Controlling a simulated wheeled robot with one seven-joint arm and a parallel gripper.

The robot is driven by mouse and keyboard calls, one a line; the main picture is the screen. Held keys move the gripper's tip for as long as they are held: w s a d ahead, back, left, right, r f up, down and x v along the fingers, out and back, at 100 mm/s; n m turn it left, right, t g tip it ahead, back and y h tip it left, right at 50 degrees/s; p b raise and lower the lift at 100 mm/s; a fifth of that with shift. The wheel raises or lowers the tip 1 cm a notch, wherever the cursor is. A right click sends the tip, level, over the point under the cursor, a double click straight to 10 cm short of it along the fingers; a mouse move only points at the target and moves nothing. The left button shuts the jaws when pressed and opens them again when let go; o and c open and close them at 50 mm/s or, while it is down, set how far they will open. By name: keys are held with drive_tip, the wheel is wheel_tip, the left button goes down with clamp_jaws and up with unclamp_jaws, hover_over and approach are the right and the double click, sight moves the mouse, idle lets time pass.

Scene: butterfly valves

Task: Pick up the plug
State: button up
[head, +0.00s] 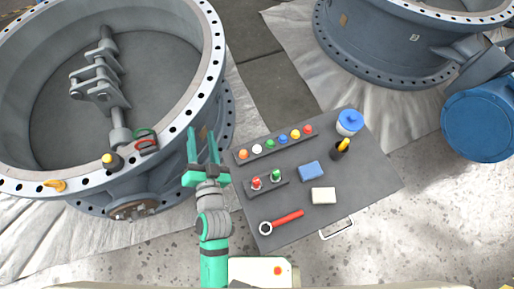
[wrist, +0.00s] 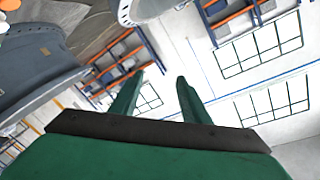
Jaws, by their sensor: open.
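My gripper (head: 203,134) is open and empty at the left edge of the grey cart top, beside the large valve body. Its two green fingers also show in the wrist view (wrist: 160,78), with nothing between them. Likely plugs are a red piece (head: 256,183) and a green piece (head: 276,175) standing in a short dark rack (head: 266,187). A longer rack (head: 272,147) behind it holds several round coloured caps. I cannot tell which piece is the plug. The short rack lies to the right of my gripper, apart from it.
The left valve (head: 213,70) stands close to my gripper. Another valve (head: 385,50) stands at back right.

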drive_tip(key=w+a+r+n+g+y, duration=0.35)
drive_tip(key=w+a+r+y, duration=0.2)
drive_tip(key=a, duration=0.25)
drive_tip(key=w+a+r+n+g+y, duration=0.2)
drive_tip(key=w+a+r+n+y, duration=0.25)
drive_tip(key=a+r, duration=0.25)
drive_tip(key=n+g+h, duration=0.5)
drive_tip(key=g+h, duration=0.6)
drive_tip(key=h, duration=0.3)
approach(257, 147)
drive_tip(key=shift+d+f+g, duration=0.15)
drive_tip(key=shift+d+f, duration=0.05)
drive_tip(key=shift+f, duration=0.35)
drive_tip(key=shift+d+f+g, duration=0.1)
drive_tip(key=shift+d+f, duration=0.05)
drive_tip(key=shift+f, duration=0.45)
drive_tip(key=shift+w+a+f, duration=0.1)
drive_tip(key=shift+a+f, duration=0.1)
drive_tip(key=shift+f, duration=1.25)
drive_tip(key=shift+a+f, duration=0.15)
drive_tip(key=shift+f, duration=1.35)
